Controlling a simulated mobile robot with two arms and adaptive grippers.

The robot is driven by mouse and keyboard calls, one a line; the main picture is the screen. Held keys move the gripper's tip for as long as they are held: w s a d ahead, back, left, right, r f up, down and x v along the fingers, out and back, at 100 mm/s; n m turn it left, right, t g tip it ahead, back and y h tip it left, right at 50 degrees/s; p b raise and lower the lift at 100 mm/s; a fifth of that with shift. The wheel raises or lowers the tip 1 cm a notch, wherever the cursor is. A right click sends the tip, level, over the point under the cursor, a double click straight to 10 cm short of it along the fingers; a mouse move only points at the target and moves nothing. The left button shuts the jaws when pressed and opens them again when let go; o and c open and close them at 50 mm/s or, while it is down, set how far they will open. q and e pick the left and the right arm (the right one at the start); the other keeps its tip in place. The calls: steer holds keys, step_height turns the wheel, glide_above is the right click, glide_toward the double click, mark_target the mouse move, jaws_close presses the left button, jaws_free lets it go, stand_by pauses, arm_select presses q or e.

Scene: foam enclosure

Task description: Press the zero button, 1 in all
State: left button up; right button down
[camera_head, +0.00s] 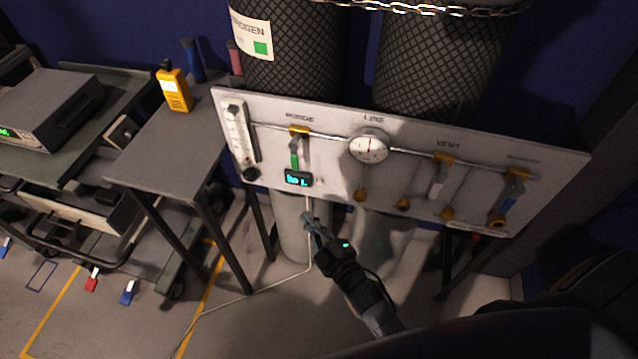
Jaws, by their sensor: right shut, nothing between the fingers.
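A small black meter with a lit cyan display (298,179) sits low on the pale panel (337,190), below a green-handled valve. A tiny pale spot just right of the display may be a button; I cannot read a zero label there. My right gripper (308,217) reaches up from the lower right. Its fingers are shut and empty, and their tips appear just below the meter and the panel's lower edge. I cannot tell how far in front of the panel they are. My left gripper is not in view.
The panel carries a flowmeter (238,137), a round gauge (369,147) and several valves. Tall mesh-covered cylinders (440,65) stand behind it under a chain. A grey table (170,150) with a yellow handheld device (174,90) stands left. A thin cable hangs below the meter.

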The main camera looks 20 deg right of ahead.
mark_target(320, 182)
steer(key=shift+w+d+b, duration=0.2)
steer(key=shift+w+d, duration=0.5)
steer(key=shift+w, duration=0.35)
steer(key=shift+w+d+b, duration=0.2)
steer(key=shift+w+d, duration=0.55)
steer(key=shift+w, duration=0.25)
steer(key=shift+w+d+b, duration=0.2)
steer(key=shift+w+d, duration=0.5)
steer(key=shift+w, duration=0.35)
steer(key=shift+w, duration=0.1)
steer(key=shift+w+d, duration=0.2)
steer(key=shift+w, duration=0.05)
steer(key=shift+w+d, duration=0.25)
steer(key=shift+w, duration=0.05)
steer(key=shift+s+a, duration=0.1)
steer(key=shift+s, duration=0.05)
steer(key=shift+s+a+p, duration=0.3)
steer(key=shift+s+a, duration=0.05)
steer(key=shift+s, duration=0.15)
